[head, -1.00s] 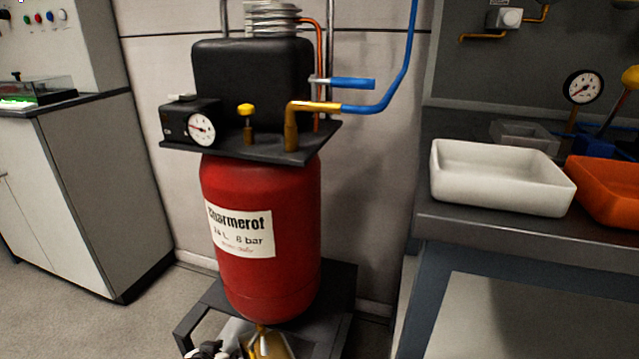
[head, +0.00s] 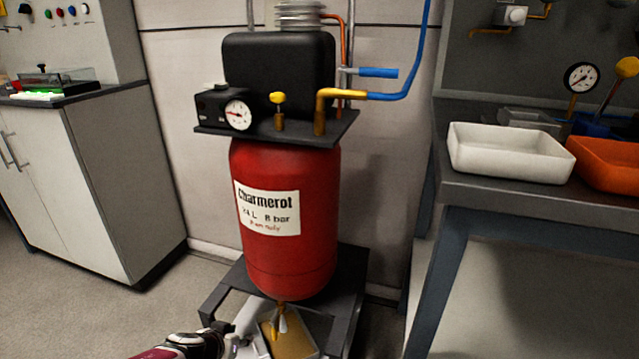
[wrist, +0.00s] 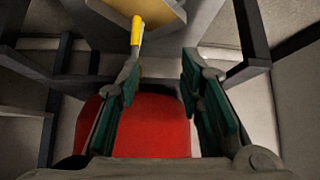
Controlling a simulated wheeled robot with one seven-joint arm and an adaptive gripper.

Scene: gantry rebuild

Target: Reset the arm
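My gripper (wrist: 162,68) is open in the wrist view, its two green-padded fingers apart with nothing between the pads. The red tank (wrist: 150,125) shows behind and between the fingers. A yellow valve handle (wrist: 137,30) is just beyond the left fingertip; I cannot tell whether they touch. In the head view, part of my arm (head: 180,347) enters at the bottom, low and left of the tank (head: 285,260). The fingers are not clear there. The drain valve (head: 279,320) hangs under the tank, above a tray with a tan inside (head: 300,346).
The tank stands on a dark frame (head: 350,290) whose legs and bars are close to my gripper. A workbench (head: 500,196) with a white bin (head: 508,160) and an orange bin (head: 605,168) is at right. A cabinet (head: 70,190) is at left, with clear floor before it.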

